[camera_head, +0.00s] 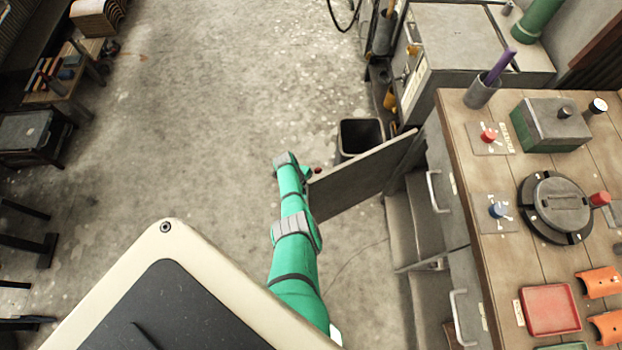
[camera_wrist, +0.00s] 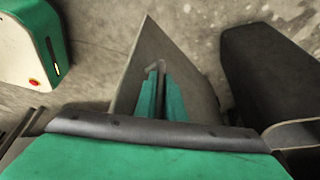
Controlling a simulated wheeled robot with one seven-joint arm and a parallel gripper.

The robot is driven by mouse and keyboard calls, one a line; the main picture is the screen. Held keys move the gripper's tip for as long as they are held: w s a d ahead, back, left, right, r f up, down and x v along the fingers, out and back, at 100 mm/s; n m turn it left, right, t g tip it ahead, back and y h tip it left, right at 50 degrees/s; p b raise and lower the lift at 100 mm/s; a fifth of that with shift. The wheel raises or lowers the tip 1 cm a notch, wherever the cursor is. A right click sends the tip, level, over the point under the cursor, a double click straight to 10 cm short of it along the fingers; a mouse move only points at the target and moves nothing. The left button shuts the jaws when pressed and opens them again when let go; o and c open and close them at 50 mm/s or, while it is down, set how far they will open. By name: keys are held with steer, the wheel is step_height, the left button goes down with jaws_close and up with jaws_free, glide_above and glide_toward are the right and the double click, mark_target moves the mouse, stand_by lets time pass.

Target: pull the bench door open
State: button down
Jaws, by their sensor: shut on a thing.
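The bench door (camera_head: 362,175) is a flat grey panel standing swung out from the front of the bench (camera_head: 455,190), well away from its opening. It also fills the middle of the wrist view (camera_wrist: 190,62). My gripper (camera_head: 312,172) is at the door's free outer end, on the side away from the bench. In the wrist view my green fingers (camera_wrist: 165,98) are closed around the door's grey handle (camera_wrist: 155,72). Most of the handle is hidden between the fingers.
A black bin (camera_head: 360,135) stands on the floor just behind the door. Grey drawer handles (camera_head: 437,192) stick out from the bench front. Grey steps or shelves (camera_head: 412,222) show beside the opening. The floor (camera_head: 190,130) left of my arm is clear.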

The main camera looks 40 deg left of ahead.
steer(key=shift+w+a+f, duration=0.1)
steer(key=shift+w+a, duration=0.15)
steer(key=shift+a, duration=0.2)
stand_by(0.4)
steer(key=c, duration=1.8)
jaws_free()
steer(key=shift+c, duration=0.2)
steer(key=shift+w, duration=0.1)
steer(key=shift+a, duration=0.1)
steer(key=v, duration=1)
steer(key=shift+a+r, duration=0.15)
steer(key=shift+r, duration=0.2)
